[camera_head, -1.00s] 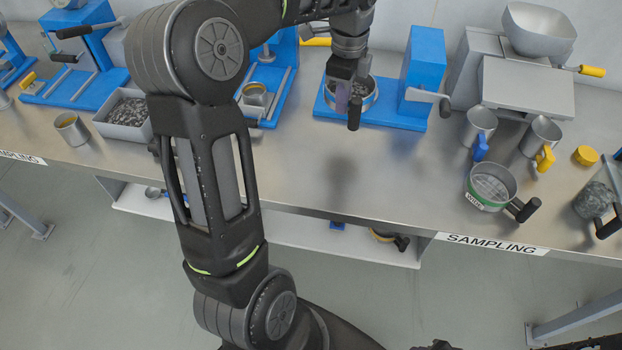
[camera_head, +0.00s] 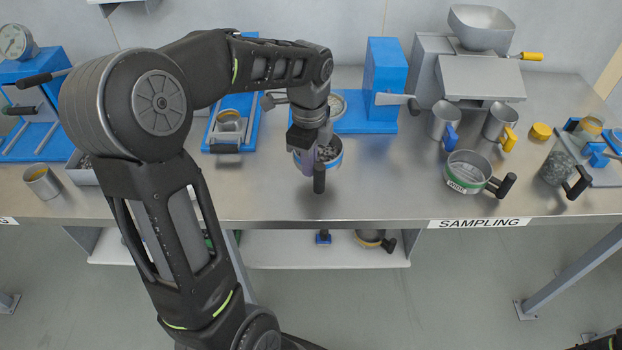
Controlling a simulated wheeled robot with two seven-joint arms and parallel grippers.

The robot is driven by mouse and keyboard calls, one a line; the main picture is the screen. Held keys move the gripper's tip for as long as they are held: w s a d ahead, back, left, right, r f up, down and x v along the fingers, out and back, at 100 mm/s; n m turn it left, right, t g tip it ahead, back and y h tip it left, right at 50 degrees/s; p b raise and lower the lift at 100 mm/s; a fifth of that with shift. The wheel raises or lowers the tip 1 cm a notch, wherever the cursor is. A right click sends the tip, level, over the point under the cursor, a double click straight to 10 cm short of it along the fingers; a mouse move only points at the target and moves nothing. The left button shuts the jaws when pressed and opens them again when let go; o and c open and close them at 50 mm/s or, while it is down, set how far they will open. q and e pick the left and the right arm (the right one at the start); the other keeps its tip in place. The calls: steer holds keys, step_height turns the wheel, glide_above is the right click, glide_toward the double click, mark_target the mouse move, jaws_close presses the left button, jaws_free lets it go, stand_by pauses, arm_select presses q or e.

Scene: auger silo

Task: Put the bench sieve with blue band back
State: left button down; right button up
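The bench sieve with blue band (camera_head: 334,157) holds grey grains. It is in front of the blue stand, with its black handle (camera_head: 319,180) towards me. My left gripper (camera_head: 307,158) comes down from above at the handle side of the sieve and appears closed on the handle; the wrist hides part of the sieve. The sieve appears to be above the bench, but its height is hard to tell.
A green-banded sieve (camera_head: 465,185) stands to the right, near the SAMPLING label (camera_head: 480,223). Two metal cups (camera_head: 443,120) (camera_head: 500,122) and a grey machine (camera_head: 480,75) are behind it. A yellow-banded sieve (camera_head: 370,239) is on the lower shelf. Bench between the held and green-banded sieves is clear.

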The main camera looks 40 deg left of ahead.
arm_select(q)
steer(key=shift+f, duration=1.15)
steer(key=shift+f, duration=0.1)
steer(key=shift+f+p, duration=0.35)
steer(key=shift+f, duration=1.4)
steer(key=shift+f, duration=0.15)
steer(key=c, duration=1.6)
jaws_free()
steer(key=shift+c, duration=0.2)
